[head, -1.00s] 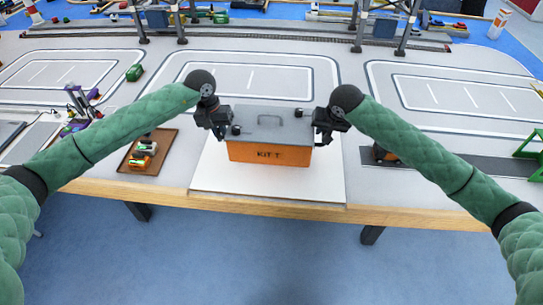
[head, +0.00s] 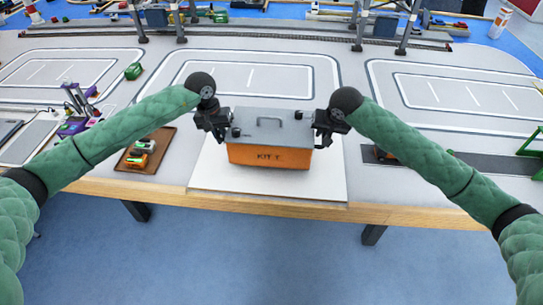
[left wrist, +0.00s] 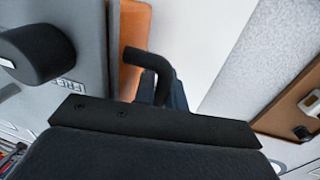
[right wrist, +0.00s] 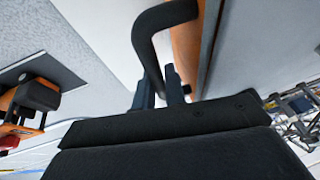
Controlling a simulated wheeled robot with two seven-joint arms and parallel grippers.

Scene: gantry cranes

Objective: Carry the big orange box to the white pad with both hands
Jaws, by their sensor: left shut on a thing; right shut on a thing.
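The big orange box (head: 268,156) with a grey lid and top handle is upright over the white pad (head: 215,180) at the table's front edge. From the head view I cannot tell whether it touches the pad or hangs just above it. My left gripper (head: 229,132) is shut on the box's left side handle. My right gripper (head: 317,138) is shut on its right side handle. The left wrist view shows a black side handle (left wrist: 150,65) by the orange wall. The right wrist view shows the other black handle (right wrist: 150,45).
A brown tray (head: 124,162) with small toy vehicles lies left of the pad. A dark strip (head: 480,161) with a small orange vehicle (head: 384,154) lies to the right. Gantry legs and rails stand at the back. The wooden table edge (head: 270,202) runs along the front.

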